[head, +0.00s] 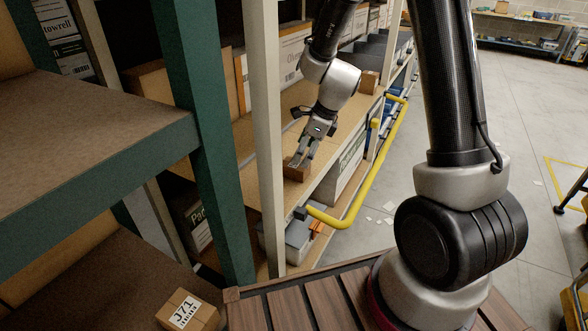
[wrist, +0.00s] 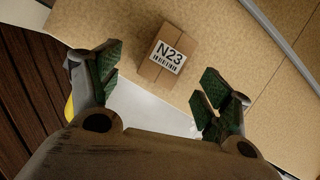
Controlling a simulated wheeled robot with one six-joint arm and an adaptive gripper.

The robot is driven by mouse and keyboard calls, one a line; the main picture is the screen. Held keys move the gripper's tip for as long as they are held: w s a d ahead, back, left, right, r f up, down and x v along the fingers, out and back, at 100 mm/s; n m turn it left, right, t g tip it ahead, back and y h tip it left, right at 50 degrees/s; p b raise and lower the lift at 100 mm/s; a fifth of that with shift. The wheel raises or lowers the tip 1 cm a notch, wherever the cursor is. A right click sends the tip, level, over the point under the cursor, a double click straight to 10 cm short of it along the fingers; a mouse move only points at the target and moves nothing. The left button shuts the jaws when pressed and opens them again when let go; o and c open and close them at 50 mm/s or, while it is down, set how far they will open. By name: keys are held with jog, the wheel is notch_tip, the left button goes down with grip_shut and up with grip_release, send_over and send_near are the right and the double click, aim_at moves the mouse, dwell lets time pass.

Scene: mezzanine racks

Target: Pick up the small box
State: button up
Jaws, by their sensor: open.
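The small box is a brown cardboard cube with a white label reading N23 and a barcode. In the wrist view the small box (wrist: 168,54) sits on the tan shelf board (wrist: 110,20), beyond and between my two green-padded fingers. My gripper (wrist: 158,88) is open with nothing between its fingertips. In the head view the small box (head: 296,173) is on the middle shelf near its front edge. My gripper (head: 301,158) points down just above it there and partly hides it. I cannot tell whether they touch.
Another small box (head: 188,311), labelled J71, lies on the lower left shelf. A yellow rail (head: 372,180) runs along the rack front. A pale upright post (head: 266,130) and a green post (head: 196,120) stand left of my gripper. The floor at right is largely clear.

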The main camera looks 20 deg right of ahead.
aim_at(295, 165)
jog(key=m, duration=0.1)
jog(key=w+m, duration=0.1)
jog(key=shift+d+m, duration=0.2)
jog(key=shift+m, duration=0.2)
jog(key=x, duration=0.7)
jog(key=shift+w+a+f, duration=0.15)
jog(key=shift+f, duration=0.15)
jog(key=c, duration=1.1)
